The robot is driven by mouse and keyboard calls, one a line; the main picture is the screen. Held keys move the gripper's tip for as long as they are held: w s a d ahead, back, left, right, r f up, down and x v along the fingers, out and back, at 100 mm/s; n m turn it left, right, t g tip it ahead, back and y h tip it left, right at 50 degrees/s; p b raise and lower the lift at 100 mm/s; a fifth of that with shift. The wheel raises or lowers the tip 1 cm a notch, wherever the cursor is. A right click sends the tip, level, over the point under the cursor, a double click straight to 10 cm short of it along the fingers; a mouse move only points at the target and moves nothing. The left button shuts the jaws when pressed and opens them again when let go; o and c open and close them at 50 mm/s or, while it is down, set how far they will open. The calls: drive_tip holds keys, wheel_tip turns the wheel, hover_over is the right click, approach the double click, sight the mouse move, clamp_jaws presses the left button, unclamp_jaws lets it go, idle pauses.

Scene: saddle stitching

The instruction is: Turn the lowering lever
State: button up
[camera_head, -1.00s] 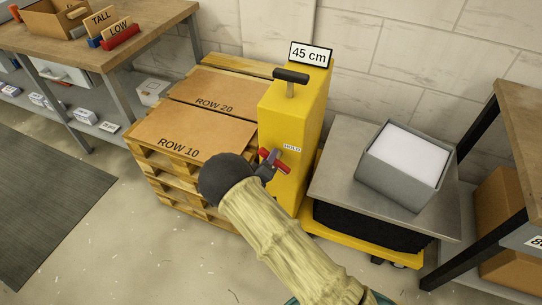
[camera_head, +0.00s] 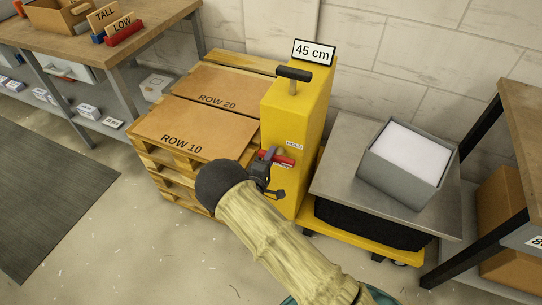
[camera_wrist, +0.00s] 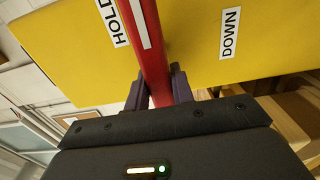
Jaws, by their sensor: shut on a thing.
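The red lowering lever (camera_head: 284,160) is on the front face of the yellow lift column (camera_head: 290,115). It lies close to level, just under the HOLD label (camera_head: 294,146). My gripper (camera_head: 268,163) is shut on the lever. In the wrist view the lever (camera_wrist: 150,50) carries a white stripe and passes between the dark fingers of my gripper (camera_wrist: 160,92). There it runs between the HOLD label (camera_wrist: 111,22) and the DOWN label (camera_wrist: 229,34), closer to HOLD. My wrist hides part of the column's front in the head view.
A "45 cm" sign (camera_head: 314,52) and a black handle (camera_head: 293,75) top the column. A grey bin (camera_head: 372,178) with white contents stands on the lift platform (camera_head: 328,180) at right. Pallets with ROW boards (camera_head: 195,128) stand left. A bench (camera_head: 500,140) is at far right.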

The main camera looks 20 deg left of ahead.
drive_tip(key=shift+f, duration=0.1)
drive_tip(key=o, duration=1)
drive_tip(key=shift+s+a, duration=0.15)
drive_tip(key=shift+s, duration=0.15)
drive_tip(key=s, duration=1.1)
drive_tip(key=s+a, duration=0.1)
drive_tip(key=s, duration=0.4)
drive_tip(key=shift+s+p, duration=0.3)
drive_tip(key=shift+s, duration=0.05)
